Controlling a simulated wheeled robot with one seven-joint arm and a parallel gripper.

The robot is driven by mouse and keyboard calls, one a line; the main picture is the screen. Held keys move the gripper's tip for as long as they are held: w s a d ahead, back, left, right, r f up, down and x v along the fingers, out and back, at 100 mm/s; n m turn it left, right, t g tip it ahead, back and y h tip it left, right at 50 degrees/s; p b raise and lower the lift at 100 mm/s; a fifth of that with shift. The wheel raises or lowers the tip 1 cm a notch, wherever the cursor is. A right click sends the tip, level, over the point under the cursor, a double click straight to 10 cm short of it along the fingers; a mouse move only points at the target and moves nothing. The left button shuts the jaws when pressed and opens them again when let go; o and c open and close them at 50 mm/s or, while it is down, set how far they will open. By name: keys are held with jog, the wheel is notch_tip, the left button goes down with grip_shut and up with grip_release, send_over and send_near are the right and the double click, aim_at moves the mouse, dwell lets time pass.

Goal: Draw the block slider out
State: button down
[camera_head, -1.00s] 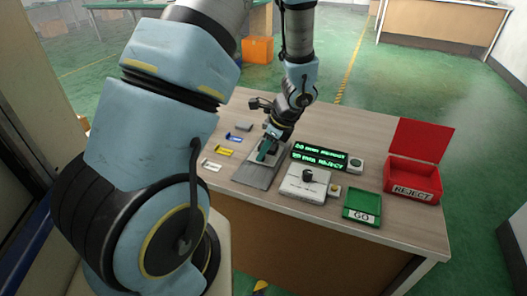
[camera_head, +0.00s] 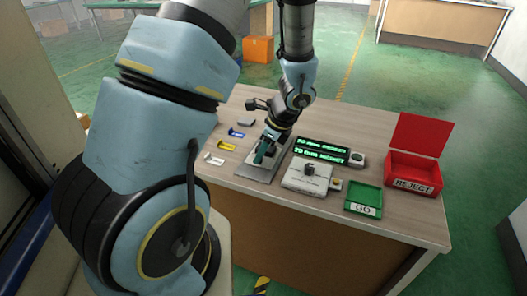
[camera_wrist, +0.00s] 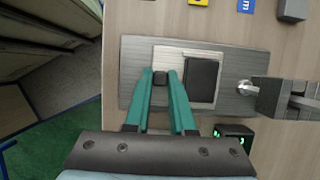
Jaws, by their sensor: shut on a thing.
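The slider fixture is a grey metal plate (camera_wrist: 132,60) on the table, with a brighter inner plate (camera_wrist: 180,53). It also shows in the head view (camera_head: 252,171), partly hidden by my gripper. A small dark knob (camera_wrist: 160,78) stands at the left of the inner plate in the wrist view. Right beside it is a dark rectangle (camera_wrist: 203,80); I cannot tell if it is a block or a recess. My gripper (camera_wrist: 160,75) has its teal fingers on both sides of the knob and is shut on it. In the head view my gripper (camera_head: 263,152) is over the fixture.
Right of the fixture are a green-lit display (camera_head: 321,150), a white box with a black knob (camera_head: 306,177), a green GO tray (camera_head: 362,199) and an open red REJECT bin (camera_head: 413,174). Coloured tags (camera_head: 227,146) lie to its left. A grey jointed part (camera_wrist: 285,97) is at the fixture's right.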

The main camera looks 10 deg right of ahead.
jog(key=s+a, duration=0.1)
jog(key=s, duration=0.1)
jog(key=s+a+b, duration=0.1)
jog(key=s, duration=0.1)
jog(key=shift+a, duration=0.15)
jog(key=c, duration=1)
grip_release()
jog(key=shift+c, duration=0.2)
jog(key=shift+r, duration=0.3)
jog(key=v, duration=1)
jog(key=shift+d+p, duration=0.25)
jog(key=shift+p, duration=0.05)
